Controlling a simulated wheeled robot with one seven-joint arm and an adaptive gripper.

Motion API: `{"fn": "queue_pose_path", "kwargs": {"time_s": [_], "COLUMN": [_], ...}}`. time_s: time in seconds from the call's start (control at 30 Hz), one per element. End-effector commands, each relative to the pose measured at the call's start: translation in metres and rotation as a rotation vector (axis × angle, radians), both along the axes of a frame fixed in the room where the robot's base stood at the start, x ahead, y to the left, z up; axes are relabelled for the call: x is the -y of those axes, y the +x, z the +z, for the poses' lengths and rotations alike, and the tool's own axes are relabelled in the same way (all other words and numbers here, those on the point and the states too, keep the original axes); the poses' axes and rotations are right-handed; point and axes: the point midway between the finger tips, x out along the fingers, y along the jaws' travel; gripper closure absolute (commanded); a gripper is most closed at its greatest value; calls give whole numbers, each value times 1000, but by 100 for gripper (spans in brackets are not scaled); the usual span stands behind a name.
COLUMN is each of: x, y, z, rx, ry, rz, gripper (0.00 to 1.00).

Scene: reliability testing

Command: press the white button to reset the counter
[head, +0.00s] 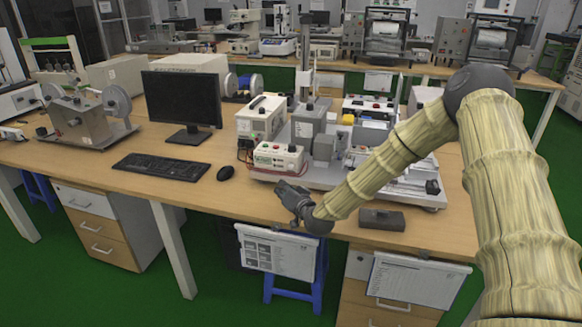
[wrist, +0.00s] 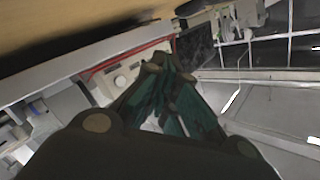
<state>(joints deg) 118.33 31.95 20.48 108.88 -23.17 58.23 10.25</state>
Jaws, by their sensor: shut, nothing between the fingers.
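A small white control box (head: 278,158) with red and dark buttons on top sits at the front left of the test rig on the bench. It also shows in the wrist view (wrist: 112,72), with pale round knobs or buttons on its face. I cannot tell which of these is the white reset button. My gripper (head: 281,186) is shut and empty, just in front of and below the box, apart from it in the head view. In the wrist view its dark green fingers (wrist: 168,60) come together beside the box and hide part of the scene.
The test rig (head: 325,180) on a grey base stands behind my gripper. A taller white box (head: 262,117) is behind the control box. A mouse (head: 226,173), keyboard (head: 162,166) and monitor (head: 183,101) lie left. A dark block (head: 382,219) sits near the bench's front edge.

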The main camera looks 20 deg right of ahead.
Motion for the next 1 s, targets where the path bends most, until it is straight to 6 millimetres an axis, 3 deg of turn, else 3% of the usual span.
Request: {"fn": "queue_pose_path", "kwargs": {"time_s": [0.37, 1.0], "x": [-5, 35], "y": [6, 60], "z": [-1, -3], "rx": [-1, 0], "ry": [0, -1], "rz": [8, 4], "gripper": [100, 100]}}
